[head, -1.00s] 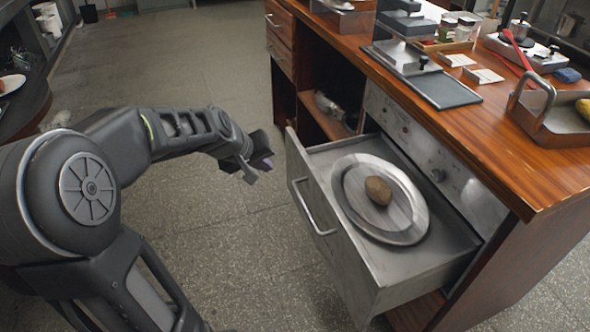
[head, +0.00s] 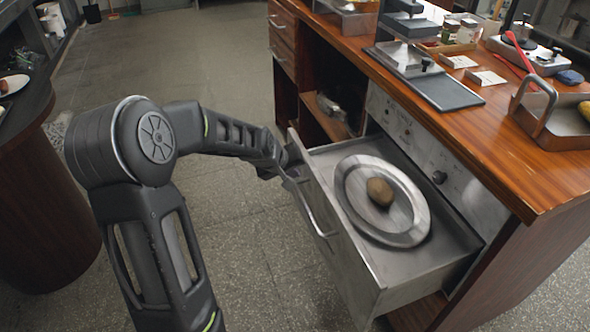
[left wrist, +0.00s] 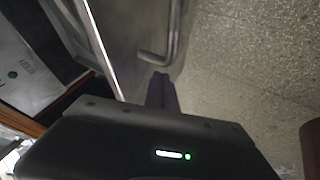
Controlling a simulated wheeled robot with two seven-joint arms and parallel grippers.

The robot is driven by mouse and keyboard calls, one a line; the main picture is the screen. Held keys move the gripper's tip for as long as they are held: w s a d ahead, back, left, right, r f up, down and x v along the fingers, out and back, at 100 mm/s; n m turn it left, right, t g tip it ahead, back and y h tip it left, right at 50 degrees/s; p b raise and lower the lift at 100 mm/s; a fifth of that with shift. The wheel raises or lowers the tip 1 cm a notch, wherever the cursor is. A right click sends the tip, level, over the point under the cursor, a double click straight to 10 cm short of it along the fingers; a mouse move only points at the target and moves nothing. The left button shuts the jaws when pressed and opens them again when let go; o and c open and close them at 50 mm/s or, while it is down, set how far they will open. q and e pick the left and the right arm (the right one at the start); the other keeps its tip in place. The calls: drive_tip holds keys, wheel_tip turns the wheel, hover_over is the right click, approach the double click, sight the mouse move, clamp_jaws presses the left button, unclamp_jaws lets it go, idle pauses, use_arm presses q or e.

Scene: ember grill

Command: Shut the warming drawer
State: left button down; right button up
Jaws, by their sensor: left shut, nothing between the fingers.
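The warming drawer (head: 355,268) is a grey metal drawer pulled out from the front of the wooden counter. Inside it lies a round metal plate (head: 356,215) with a brown potato-like item (head: 380,191) on it. The drawer's bar handle (head: 312,212) is on its front face. My left gripper (head: 290,180) is at the upper end of the handle, close against the drawer front; contact is unclear. In the left wrist view its fingers (left wrist: 162,92) are together and empty, beside the handle (left wrist: 172,40). My right gripper does not show.
The wooden counter (head: 500,150) above holds a metal tray (head: 535,110), a dark board (head: 450,92), jars and small cards. An open shelf (head: 328,118) is left of the drawer. The tiled floor (head: 225,60) is clear. A dark round-cornered counter (head: 30,100) stands at the left.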

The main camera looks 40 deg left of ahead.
use_arm(q)
drive_tip(key=shift+w+d, duration=0.2)
drive_tip(key=shift+w, duration=0.05)
drive_tip(key=shift+w, duration=0.1)
